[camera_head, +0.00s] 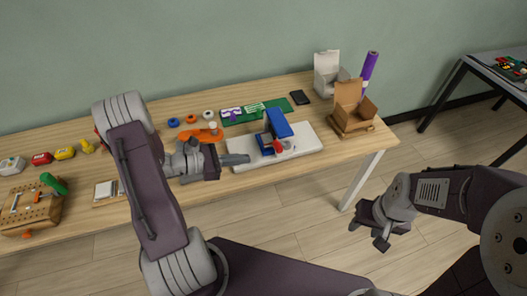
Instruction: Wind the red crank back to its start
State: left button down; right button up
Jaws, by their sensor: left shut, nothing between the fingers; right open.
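The red crank (279,146) is small and sits on the front of a blue device (277,123) on a white base board (306,143). My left gripper (246,158) is shut and empty, its fingertips over the left part of the white board, to the left of the crank and apart from it. The crank's exact angle is too small to tell. My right gripper (367,229) is open and empty, away from the table at the right, over the floor.
A green board (285,104) lies behind the device.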

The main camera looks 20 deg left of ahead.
aim_at(275, 147)
pick_arm(q)
jog(key=w+d+p, duration=0.1)
jog(key=w+d, duration=0.3)
jog(key=d, duration=0.2)
jog(key=shift+w+d+r, duration=0.3)
jog(key=shift+d+r, duration=0.05)
jog(key=shift+r, duration=0.1)
jog(key=shift+w+d+r+p, duration=0.35)
jog(key=shift+d+r+p, duration=0.15)
jog(key=shift+r, duration=0.25)
jog(key=shift+w+d, duration=0.1)
jog(key=shift+d, duration=0.1)
jog(key=shift+a, duration=0.1)
